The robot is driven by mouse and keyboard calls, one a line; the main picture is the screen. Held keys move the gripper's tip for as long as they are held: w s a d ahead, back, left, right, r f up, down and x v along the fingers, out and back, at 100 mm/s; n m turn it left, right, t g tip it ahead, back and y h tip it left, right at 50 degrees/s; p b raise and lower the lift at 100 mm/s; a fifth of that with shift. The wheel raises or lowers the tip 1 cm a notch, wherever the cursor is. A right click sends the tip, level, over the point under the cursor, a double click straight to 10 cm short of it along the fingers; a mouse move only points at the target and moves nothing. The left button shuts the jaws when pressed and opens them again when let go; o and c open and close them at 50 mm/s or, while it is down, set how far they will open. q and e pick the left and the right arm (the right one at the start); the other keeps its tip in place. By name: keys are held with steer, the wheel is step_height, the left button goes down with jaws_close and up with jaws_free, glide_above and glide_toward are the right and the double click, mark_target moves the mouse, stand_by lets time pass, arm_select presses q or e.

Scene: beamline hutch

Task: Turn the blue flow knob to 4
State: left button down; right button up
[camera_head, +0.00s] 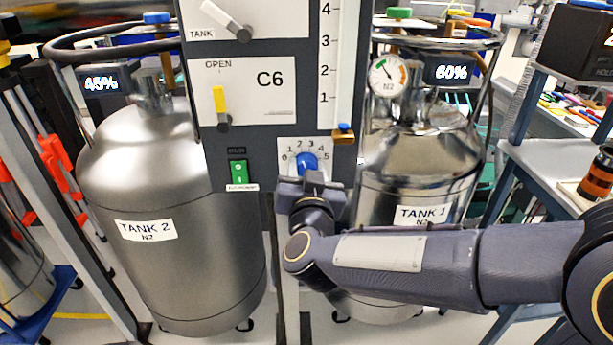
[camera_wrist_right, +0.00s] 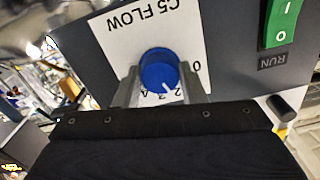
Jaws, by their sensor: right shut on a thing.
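The blue flow knob (camera_head: 307,161) sits on a white dial plate numbered from 0 to 5, low on the grey panel. My right gripper (camera_head: 309,177) reaches it from below. In the right wrist view the fingers (camera_wrist_right: 159,86) stand on either side of the blue knob (camera_wrist_right: 157,67), shut on it. That view is turned over, with the label "C5 FLOW" upside down. The knob's white mark points near the 2 and 3; the exact reading is hard to tell. My left gripper is not in view.
A green rocker switch (camera_head: 238,173) is left of the dial. Above it is the C6 plate (camera_head: 262,105) with a yellow-tipped lever (camera_head: 220,100). Tank 2 (camera_head: 160,190) stands left, and Tank 1 (camera_head: 415,170) stands right behind my right arm.

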steer(key=shift+f+m+b, duration=0.15)
steer(key=shift+m+b, duration=3.2)
steer(key=shift+m, duration=2.85)
steer(key=o, duration=1)
steer(key=shift+s, duration=0.15)
steer(key=s+p, duration=0.1)
steer(key=s, duration=0.6)
steer(key=shift+s, duration=0.3)
